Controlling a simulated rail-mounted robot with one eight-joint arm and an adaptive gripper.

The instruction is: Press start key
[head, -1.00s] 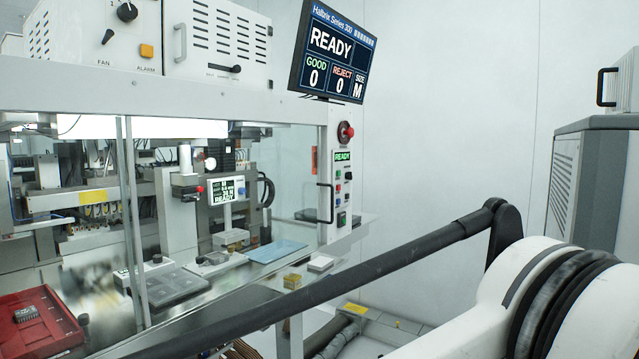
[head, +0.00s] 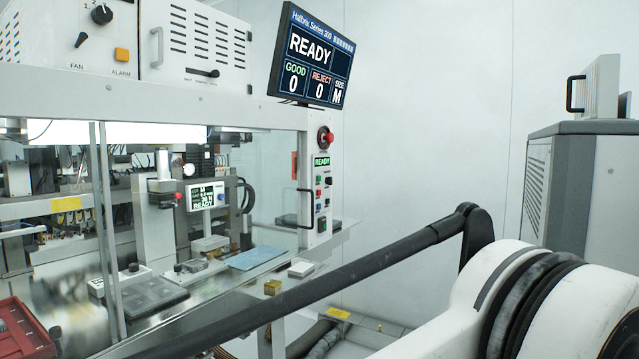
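A narrow white control panel (head: 323,187) stands upright at the right end of the machine, below the big screen. It has a small green READY display (head: 322,161), several small coloured buttons and a green square key (head: 322,225) at its bottom. The labels are too small to read, so I cannot tell for sure which one is the start key. My gripper is not in view; only part of my arm crosses the lower right.
A red mushroom button (head: 327,137) sits atop the panel. The big screen (head: 312,58) reads READY, GOOD 0, REJECT 0. A black handle (head: 306,208) is left of the keys. A white block (head: 301,269) and brass block (head: 272,287) lie on the ledge. A grey cabinet (head: 575,190) stands right.

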